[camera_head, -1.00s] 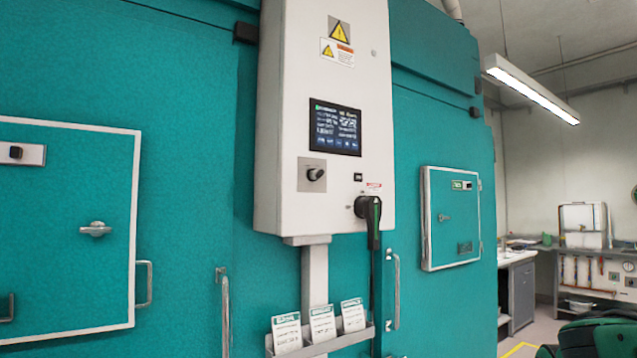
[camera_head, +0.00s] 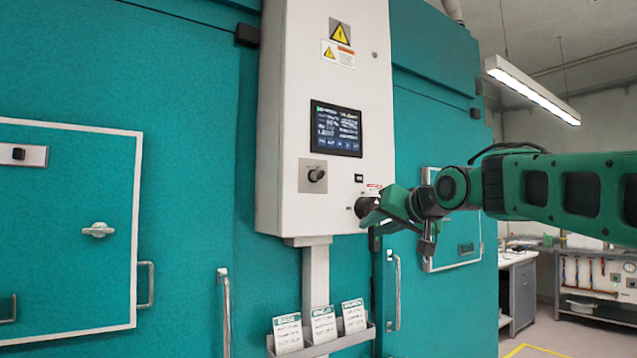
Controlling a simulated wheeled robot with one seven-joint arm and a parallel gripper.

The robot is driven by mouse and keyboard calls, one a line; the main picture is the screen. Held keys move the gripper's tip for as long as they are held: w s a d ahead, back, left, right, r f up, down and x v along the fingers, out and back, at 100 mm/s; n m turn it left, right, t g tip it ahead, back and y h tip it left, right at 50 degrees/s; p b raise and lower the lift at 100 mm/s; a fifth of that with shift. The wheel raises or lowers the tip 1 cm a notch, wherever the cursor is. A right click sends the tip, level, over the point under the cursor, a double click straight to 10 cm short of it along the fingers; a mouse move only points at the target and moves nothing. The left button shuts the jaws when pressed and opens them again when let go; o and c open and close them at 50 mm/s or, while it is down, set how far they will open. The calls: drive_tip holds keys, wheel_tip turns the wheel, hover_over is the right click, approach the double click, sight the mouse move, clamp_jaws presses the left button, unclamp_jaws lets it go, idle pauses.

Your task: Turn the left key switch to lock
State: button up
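A small metal plate with a dark switch (camera_head: 18,154) sits at the upper left of the left teal door; I take it for the left key switch, but no key or lock marking is readable. My gripper (camera_head: 372,220) is at the lower right of the white control box (camera_head: 280,120), far to the right of that switch. It is in front of the box's dark rotary handle and hides most of it. I cannot tell whether it touches the handle or whether its fingers are open.
A dark knob on a plate (camera_head: 314,176) and a screen (camera_head: 336,130) are on the control box. A card rack (camera_head: 330,342) hangs below. Door handles (camera_head: 225,310) stick out. My arm hides part of the small right door (camera_head: 440,262). The front of the left door is clear.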

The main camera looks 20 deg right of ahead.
sight(321, 173)
drive_tip(key=w+a+r+n+t+y, duration=0.1)
drive_tip(key=a+r+y, duration=0.15)
drive_tip(key=r, duration=0.35)
drive_tip(key=w+a+r+n+t+y, duration=0.1)
drive_tip(key=a+r+t, duration=0.1)
drive_tip(key=a+r, duration=0.3)
drive_tip(key=x, duration=0.6)
drive_tip(key=r+x, duration=0.1)
drive_tip(key=x, duration=0.3)
drive_tip(key=shift+w+d, duration=0.2)
drive_tip(key=shift+d, duration=0.15)
drive_tip(key=shift+f, duration=0.1)
clamp_jaws()
